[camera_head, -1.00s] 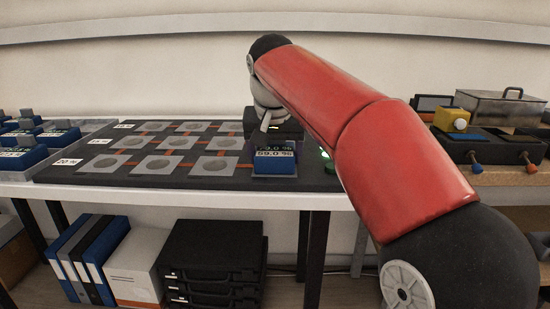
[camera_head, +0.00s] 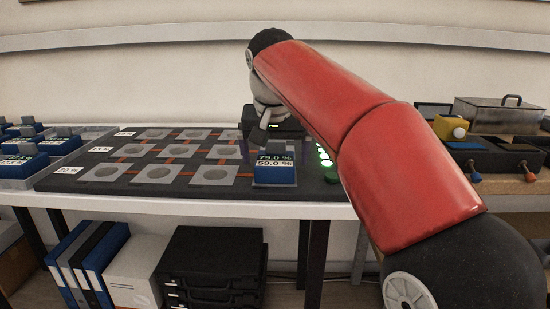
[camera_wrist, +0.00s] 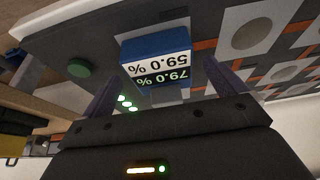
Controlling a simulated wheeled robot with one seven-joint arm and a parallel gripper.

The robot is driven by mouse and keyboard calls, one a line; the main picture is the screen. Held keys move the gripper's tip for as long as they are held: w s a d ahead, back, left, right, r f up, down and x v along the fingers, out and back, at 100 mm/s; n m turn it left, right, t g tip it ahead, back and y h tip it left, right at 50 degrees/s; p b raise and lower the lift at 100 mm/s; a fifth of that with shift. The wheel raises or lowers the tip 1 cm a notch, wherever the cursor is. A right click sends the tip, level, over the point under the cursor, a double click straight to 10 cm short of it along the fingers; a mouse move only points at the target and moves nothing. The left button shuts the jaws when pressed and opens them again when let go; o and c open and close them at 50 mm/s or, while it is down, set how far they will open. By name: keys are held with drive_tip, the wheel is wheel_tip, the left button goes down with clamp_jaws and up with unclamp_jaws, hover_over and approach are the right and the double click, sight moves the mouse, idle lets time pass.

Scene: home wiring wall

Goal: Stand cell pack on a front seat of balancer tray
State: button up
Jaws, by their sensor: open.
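The cell pack (camera_head: 274,173), a blue block with a label reading 79.0 % and 59.0 %, stands on the front right seat of the balancer tray (camera_head: 130,187). It also shows in the wrist view (camera_wrist: 152,47), apparently upright. My gripper (camera_wrist: 162,74) is open, with one dark purple finger on each side of the pack's labelled end and gaps between.
The tray's other visible seats, round discs on grey squares, are empty. Several green lamps (camera_head: 324,156) glow right of the pack. More blue packs (camera_head: 25,165) stand in a bin at the left. A yellow box (camera_head: 450,129) and a lidded case (camera_head: 497,115) are at the right.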

drive_tip(key=p+v, duration=0.2)
drive_tip(key=v, duration=0.7)
drive_tip(key=shift+r+p, duration=0.2)
drive_tip(key=shift+p, duration=0.1)
drive_tip(key=shift+s, duration=0.1)
drive_tip(key=s+d+f, duration=0.8)
drive_tip(key=s+f, duration=0.3)
drive_tip(key=f, duration=0.2)
drive_tip(key=s+d+f+t, duration=0.1)
drive_tip(key=s+d+f, duration=0.6)
drive_tip(key=s+f, duration=0.4)
drive_tip(key=shift+d+f, duration=0.4)
drive_tip(key=shift+f, duration=0.5)
drive_tip(key=shift+r+p, duration=0.3)
